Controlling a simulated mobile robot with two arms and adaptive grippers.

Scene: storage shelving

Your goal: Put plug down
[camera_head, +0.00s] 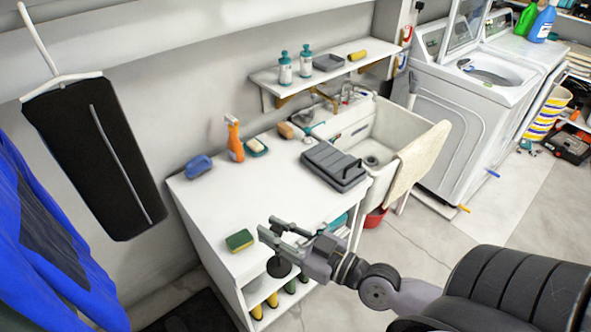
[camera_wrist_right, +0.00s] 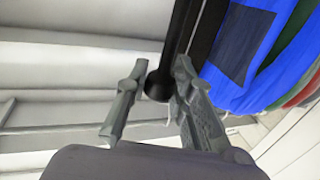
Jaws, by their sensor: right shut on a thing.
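My right gripper (camera_head: 269,229) is shut on a black plug (camera_head: 279,267), which hangs just below the fingers. The gripper is at the front edge of the white counter (camera_head: 215,215), right of a green and yellow sponge (camera_head: 239,240). In the right wrist view, the dark rounded plug (camera_wrist_right: 158,87) shows between the two grey fingers of the right gripper (camera_wrist_right: 161,72). I cannot tell how high the plug is above the counter or whether it is past its edge. My left gripper is not in view.
A grey case (camera_head: 333,166) lies on the counter beside the white sink (camera_head: 385,135). An orange spray bottle (camera_head: 235,142) and a blue brush or sponge (camera_head: 198,166) stand toward the wall. The counter's middle is clear. A black garment (camera_head: 85,150) hangs at left.

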